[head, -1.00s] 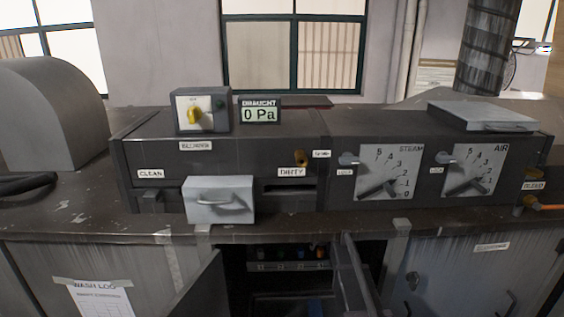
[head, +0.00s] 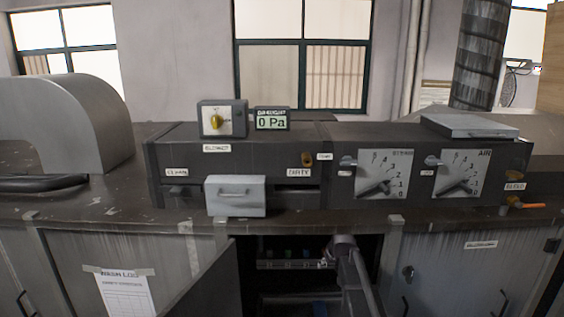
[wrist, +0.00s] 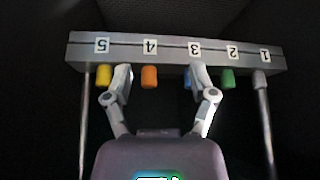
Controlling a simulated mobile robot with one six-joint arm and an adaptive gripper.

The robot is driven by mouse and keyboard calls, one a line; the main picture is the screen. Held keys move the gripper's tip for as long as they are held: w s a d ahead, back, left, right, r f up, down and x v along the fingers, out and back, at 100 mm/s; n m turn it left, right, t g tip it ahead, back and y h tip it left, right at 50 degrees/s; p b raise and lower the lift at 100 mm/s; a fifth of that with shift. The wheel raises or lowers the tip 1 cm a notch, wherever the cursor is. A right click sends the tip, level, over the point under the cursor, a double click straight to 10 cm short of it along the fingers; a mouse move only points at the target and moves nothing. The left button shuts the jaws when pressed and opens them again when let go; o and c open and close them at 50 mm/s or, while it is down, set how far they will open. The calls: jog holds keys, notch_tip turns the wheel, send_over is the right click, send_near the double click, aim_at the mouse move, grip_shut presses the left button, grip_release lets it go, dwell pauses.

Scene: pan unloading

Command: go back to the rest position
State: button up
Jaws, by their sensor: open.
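My gripper (wrist: 161,76) is open in the wrist view, its two fingers spread below a grey numbered rail (wrist: 173,52). Nothing shows held between them. The orange knob (wrist: 149,78) under number 4 appears between the fingers. The yellow knob (wrist: 104,76) is beside the left finger, and the blue knob (wrist: 188,78) is partly hidden by the right finger. The green knob (wrist: 228,79) is farther right. In the head view, my arm (head: 352,272) reaches into the dark open cupboard (head: 305,268). My fingers are not distinguishable there.
The cupboard's open door (head: 205,285) stands left of my arm. The counter edge (head: 310,222) runs just above the opening. A closed grey door (head: 450,270) is to the right. A grey box with a handle (head: 236,197) sits on the machine's front. The dark cupboard surrounds the rail.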

jog(key=s+f+m+g+b, duration=0.1)
jog(key=s+f+g+b, duration=0.2)
jog(key=s+f+b, duration=0.7)
jog(key=s+f+m+g+h+b, duration=0.1)
jog(key=s+f+g+b, duration=0.1)
jog(key=s+f+b, duration=0.8)
jog(key=s+f, duration=0.2)
jog(key=s, duration=0.6)
jog(key=shift+s+f+g, duration=0.3)
jog(key=shift+f+g, duration=0.1)
jog(key=shift+d, duration=0.1)
